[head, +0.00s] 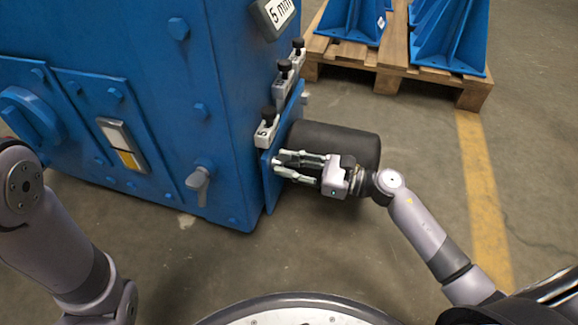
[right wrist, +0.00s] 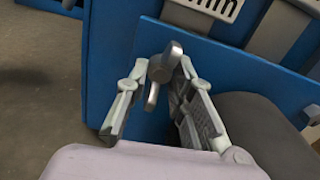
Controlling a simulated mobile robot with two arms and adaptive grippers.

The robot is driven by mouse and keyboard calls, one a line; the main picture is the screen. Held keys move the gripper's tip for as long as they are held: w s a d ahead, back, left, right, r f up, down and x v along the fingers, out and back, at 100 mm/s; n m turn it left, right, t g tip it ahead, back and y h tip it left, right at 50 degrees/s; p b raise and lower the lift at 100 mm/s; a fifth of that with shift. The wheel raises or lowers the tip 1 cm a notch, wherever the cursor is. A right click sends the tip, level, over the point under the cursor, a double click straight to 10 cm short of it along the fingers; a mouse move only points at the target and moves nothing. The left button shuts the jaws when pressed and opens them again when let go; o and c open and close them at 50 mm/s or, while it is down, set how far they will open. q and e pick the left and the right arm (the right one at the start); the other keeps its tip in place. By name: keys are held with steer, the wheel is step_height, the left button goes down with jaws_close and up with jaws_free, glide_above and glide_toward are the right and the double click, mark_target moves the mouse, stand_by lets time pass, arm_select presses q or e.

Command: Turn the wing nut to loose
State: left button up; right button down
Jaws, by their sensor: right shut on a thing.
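The wing nut (right wrist: 160,74) is grey metal and sits against the blue side plate of the machine in the right wrist view. One wing points up and to the right, the other down. My right gripper (head: 279,164) reaches in from the right to the side plate (head: 268,190) in the head view. In the right wrist view my right gripper (right wrist: 161,72) has a finger on each side of the wing nut and is shut on it. In the head view the fingers mostly hide the nut. My left arm shows at the left, but its gripper is out of view.
A dark cylinder (head: 345,139) lies right behind my right gripper. Grey clamps with black knobs (head: 267,131) line the plate's upper edge. A grey handle (head: 197,186) is on the blue machine's front (head: 150,95). A pallet (head: 390,64) with blue brackets stands behind. Floor at right is clear.

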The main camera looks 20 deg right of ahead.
steer(key=n, duration=0.4)
steer(key=shift+n, duration=0.3)
steer(key=n, duration=0.3)
steer(key=shift+n, duration=0.4)
steer(key=n, duration=0.8)
steer(key=shift+n, duration=0.5)
steer(key=c, duration=1.6)
jaws_free()
steer(key=shift+w+a, duration=0.1)
